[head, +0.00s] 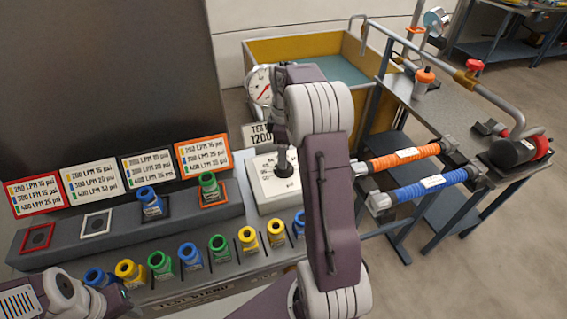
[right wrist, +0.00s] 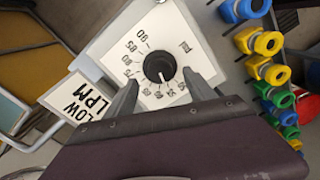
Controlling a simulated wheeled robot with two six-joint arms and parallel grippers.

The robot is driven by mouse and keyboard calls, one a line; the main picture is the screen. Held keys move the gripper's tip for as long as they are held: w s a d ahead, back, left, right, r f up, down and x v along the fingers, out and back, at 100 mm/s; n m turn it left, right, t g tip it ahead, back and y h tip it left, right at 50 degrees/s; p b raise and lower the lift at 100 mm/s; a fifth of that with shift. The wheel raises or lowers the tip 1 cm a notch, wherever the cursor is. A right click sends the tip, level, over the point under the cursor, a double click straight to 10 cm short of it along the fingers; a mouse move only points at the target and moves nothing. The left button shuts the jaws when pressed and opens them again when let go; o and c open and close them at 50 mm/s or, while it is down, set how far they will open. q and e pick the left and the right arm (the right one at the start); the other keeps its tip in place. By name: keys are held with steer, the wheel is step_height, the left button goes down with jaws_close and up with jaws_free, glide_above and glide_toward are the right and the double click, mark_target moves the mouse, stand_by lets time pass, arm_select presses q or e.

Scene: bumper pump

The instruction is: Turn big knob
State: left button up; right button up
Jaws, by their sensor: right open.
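The big knob (right wrist: 159,66) is black and round, set in a white dial plate (right wrist: 142,40) printed with psi numbers. In the head view the knob (head: 284,168) stands on the white panel (head: 264,188) at the back of the test stand. My right gripper (right wrist: 160,77) is open, its two fingers either side of the knob in the wrist view, with gaps on both sides. It does not grip the knob. In the head view my right arm reaches above the panel and hides part of it. Of my left arm only a link shows at the lower left; its fingers are out of view.
A pressure gauge (head: 259,86) and an LPM sign (head: 257,133) stand behind the knob. Several coloured nozzles (head: 219,247) line the stand's front. Orange (head: 404,157) and blue (head: 432,186) hoses lie to the right. A yellow-walled tank (head: 300,48) is at the back.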

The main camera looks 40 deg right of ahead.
steer(key=shift+f, duration=2)
